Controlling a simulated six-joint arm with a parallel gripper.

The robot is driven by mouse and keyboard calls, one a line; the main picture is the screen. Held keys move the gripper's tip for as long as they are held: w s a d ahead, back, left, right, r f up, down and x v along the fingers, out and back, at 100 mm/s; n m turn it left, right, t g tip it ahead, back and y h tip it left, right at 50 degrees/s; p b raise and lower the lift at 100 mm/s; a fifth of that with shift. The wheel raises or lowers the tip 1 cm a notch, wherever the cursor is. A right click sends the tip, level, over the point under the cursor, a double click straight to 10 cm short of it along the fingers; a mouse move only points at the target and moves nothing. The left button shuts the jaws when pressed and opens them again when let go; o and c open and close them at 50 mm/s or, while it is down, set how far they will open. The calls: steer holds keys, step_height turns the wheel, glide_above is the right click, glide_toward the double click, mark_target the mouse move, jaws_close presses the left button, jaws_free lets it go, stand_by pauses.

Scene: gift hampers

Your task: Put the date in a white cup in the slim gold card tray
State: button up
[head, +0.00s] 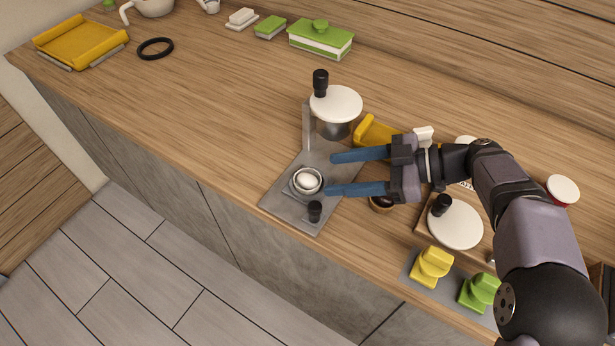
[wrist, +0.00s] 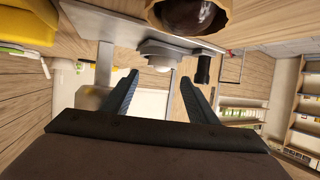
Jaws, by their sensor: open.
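My gripper (head: 330,174) is open and empty, its two blue fingers pointing left over the grey metal stand; it also shows in the wrist view (wrist: 158,79). A white rounded piece (head: 308,181) sits in a small grey dish on the stand, just left of the fingertips. A small brown cup (head: 381,207) with a dark round piece in it stands below my gripper's body; the cup also shows in the wrist view (wrist: 222,30). I cannot make out a date in a white cup for sure. A gold-yellow tray (head: 80,42) lies at the far left; another yellow piece (head: 376,131) is partly hidden behind my gripper.
The grey stand (head: 285,204) carries an upright, a white disc (head: 336,103) with a black knob and a short black post (head: 315,211). A black ring (head: 155,47) and a green-white box (head: 321,38) lie behind. Yellow (head: 432,266) and green blocks are at the front right. Middle-left wood is clear.

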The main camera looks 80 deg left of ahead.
mark_target(313, 178)
steer(key=shift+p+x, duration=1.3)
steer(key=shift+x, duration=1.1)
steer(key=shift+s+f, duration=0.3)
steer(key=shift+s, duration=0.2)
steer(key=c, duration=0.8)
steer(key=shift+c, duration=0.2)
steer(key=shift+r, duration=0.25)
step_height(313, 178, up, 28)
steer(key=shift+f, duration=0.2)
steer(key=shift+w, duration=0.15)
